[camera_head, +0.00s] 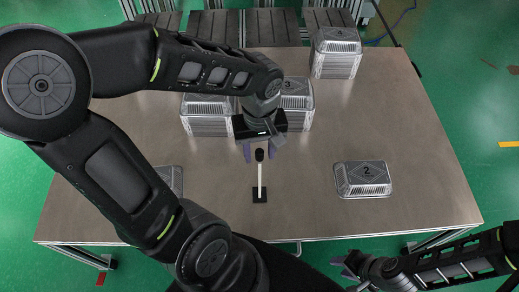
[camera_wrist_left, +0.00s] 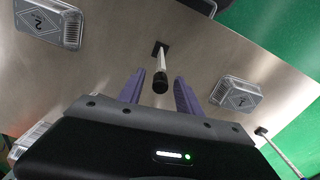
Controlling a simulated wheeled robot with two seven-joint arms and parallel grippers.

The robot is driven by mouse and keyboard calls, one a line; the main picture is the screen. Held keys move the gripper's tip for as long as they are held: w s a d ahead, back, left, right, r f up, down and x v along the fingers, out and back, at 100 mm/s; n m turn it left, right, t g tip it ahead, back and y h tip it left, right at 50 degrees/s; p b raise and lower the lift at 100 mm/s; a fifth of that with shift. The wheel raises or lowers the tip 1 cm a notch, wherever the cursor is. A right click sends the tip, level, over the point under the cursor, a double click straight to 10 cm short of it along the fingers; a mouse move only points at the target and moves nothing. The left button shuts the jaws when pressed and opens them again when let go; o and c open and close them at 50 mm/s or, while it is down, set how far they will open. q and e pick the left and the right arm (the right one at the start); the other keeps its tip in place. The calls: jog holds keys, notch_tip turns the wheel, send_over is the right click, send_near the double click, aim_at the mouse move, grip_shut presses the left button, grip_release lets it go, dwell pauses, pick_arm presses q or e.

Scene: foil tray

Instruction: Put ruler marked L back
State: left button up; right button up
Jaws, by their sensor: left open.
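A thin white ruler (camera_head: 260,179) with a black top stands on a small black base (camera_head: 260,196) near the front middle of the table. No letter is readable on it. My left gripper (camera_head: 259,154) is open, its purple fingers on either side of the ruler's black top in the picture. The left wrist view also shows the black top (camera_wrist_left: 160,83) between the fingers; I cannot tell whether they touch it. A second similar stick (camera_wrist_left: 281,153) shows at the right of the left wrist view. My right gripper (camera_head: 348,266) is low at the front, apart from the ruler.
A foil tray marked 2 (camera_head: 363,178) lies right of the ruler. Stacked foil trays (camera_head: 207,117), a stack marked 3 (camera_head: 297,103) and a tall stack (camera_head: 336,58) stand behind. Another tray (camera_head: 171,179) is partly hidden by my left arm. The table (camera_head: 400,120) is clear at right.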

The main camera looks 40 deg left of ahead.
pick_arm(q)
jog(key=shift+r, duration=0.1)
jog(key=shift+r, duration=0.2)
notch_tip(320, 180, up, 12)
jog(key=p, duration=0.1)
jog(key=shift+p, duration=0.4)
pick_arm(e)
jog(key=shift+r, duration=0.9)
pick_arm(q)
jog(key=shift+f, duration=0.15)
